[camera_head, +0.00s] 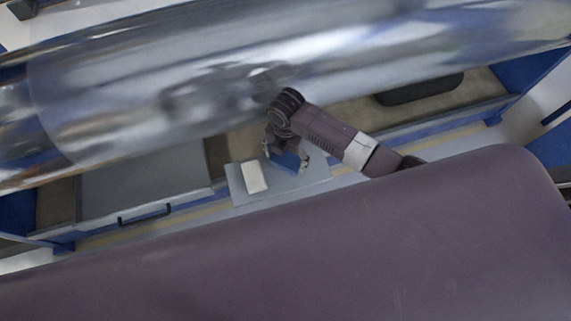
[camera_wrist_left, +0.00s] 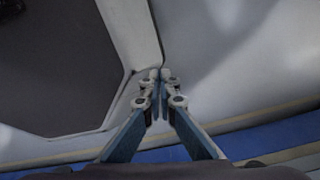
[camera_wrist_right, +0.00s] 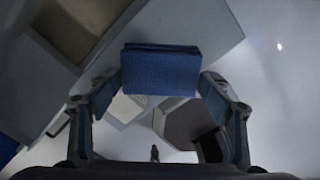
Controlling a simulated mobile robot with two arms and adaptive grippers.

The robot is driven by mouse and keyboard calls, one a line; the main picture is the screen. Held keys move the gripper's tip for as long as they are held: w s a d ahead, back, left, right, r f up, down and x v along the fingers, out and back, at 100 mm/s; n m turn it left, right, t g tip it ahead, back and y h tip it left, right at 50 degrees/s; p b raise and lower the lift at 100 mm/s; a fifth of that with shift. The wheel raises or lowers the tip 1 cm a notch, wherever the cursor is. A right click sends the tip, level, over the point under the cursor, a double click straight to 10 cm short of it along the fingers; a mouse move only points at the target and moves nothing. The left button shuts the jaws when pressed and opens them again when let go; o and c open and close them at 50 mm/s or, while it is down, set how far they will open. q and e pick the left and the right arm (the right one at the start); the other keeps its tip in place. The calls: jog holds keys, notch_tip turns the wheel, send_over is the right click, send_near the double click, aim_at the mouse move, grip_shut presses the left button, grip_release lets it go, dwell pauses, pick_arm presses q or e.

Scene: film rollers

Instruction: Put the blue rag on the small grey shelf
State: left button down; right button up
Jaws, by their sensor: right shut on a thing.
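My right gripper (camera_head: 287,156) is shut on the blue rag (camera_head: 288,162), over the right part of the small grey shelf (camera_head: 236,188). In the right wrist view the rag (camera_wrist_right: 160,70) is a flat, folded-looking block gripped at its two ends by the fingers of the right gripper (camera_wrist_right: 160,78). In the head view I cannot tell whether the rag touches the shelf. A white block (camera_head: 254,177) lies on the shelf, left of the rag. My left gripper (camera_wrist_left: 159,75) shows only in its own wrist view, with its fingertips together and nothing visible between them.
A big shiny film roller (camera_head: 130,95) crosses the head view just above my right gripper. A grey drawer front with a black handle (camera_head: 145,214) is left of the shelf. A dark rounded object (camera_head: 420,89) lies at the right on the brown surface.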

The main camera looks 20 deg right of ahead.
aim_at(286, 165)
jog(key=shift+f, duration=0.8)
notch_tip(286, 165, down, 3)
jog(key=shift+f+b, duration=0.15)
jog(key=shift+b, duration=0.2)
jog(key=shift+f, duration=0.2)
pick_arm(q)
jog(key=shift+w+f, duration=0.3)
jog(key=shift+w, duration=0.3)
pick_arm(e)
jog(key=o, duration=1)
pick_arm(q)
jog(key=shift+s, duration=0.15)
pick_arm(e)
jog(key=shift+r, duration=0.15)
pick_arm(q)
jog(key=shift+r+p, duration=0.7)
jog(key=shift+p, duration=0.05)
pick_arm(e)
notch_tip(286, 165, up, 12)
jog(key=shift+f, duration=0.1)
pick_arm(q)
jog(key=shift+d, duration=0.1)
